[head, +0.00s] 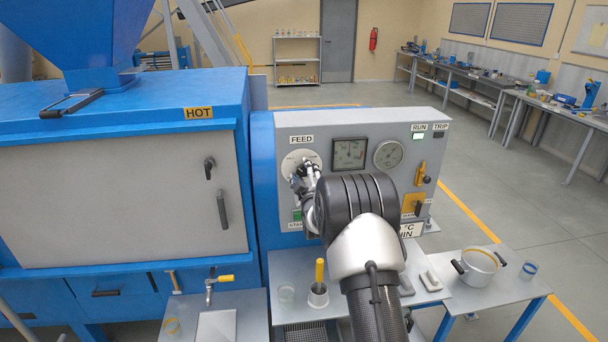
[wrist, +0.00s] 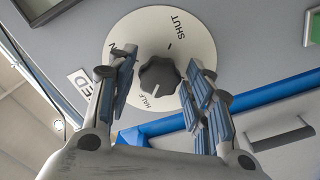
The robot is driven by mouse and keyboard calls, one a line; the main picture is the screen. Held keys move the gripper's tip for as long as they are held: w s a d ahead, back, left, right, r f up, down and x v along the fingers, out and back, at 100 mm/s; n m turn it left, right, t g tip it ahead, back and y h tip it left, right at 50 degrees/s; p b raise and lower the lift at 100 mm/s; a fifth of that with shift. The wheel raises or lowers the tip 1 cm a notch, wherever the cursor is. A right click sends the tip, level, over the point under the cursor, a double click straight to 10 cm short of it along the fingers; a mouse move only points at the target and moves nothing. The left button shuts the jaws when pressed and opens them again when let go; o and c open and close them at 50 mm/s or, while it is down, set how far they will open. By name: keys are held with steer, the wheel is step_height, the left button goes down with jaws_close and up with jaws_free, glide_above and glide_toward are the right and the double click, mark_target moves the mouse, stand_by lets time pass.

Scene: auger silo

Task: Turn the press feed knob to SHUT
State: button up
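The press feed knob (wrist: 159,75) is dark and lobed, set on a round white dial plate (wrist: 191,35) in the wrist view. The plate reads SHUT at the top and HALF below left of the knob; another word at the left is partly hidden by a finger. A pale mark on the knob faces HALF. My gripper (wrist: 162,62) is open, one finger on each side of the knob, with gaps visible; I see no contact. In the head view, the dial plate (head: 293,160) sits under the FEED label, and my gripper (head: 302,178) covers the knob.
The grey panel (head: 345,121) also carries two gauges (head: 349,154) (head: 388,155), RUN and TRIP lamps, a yellow lever (head: 420,173) and a yellow switch (head: 413,204). Below is a bench with a yellow-handled tool in a cup (head: 318,292). A pot (head: 479,267) stands right.

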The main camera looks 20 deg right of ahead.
steer(key=c, duration=0.8)
steer(key=shift+o, duration=0.2)
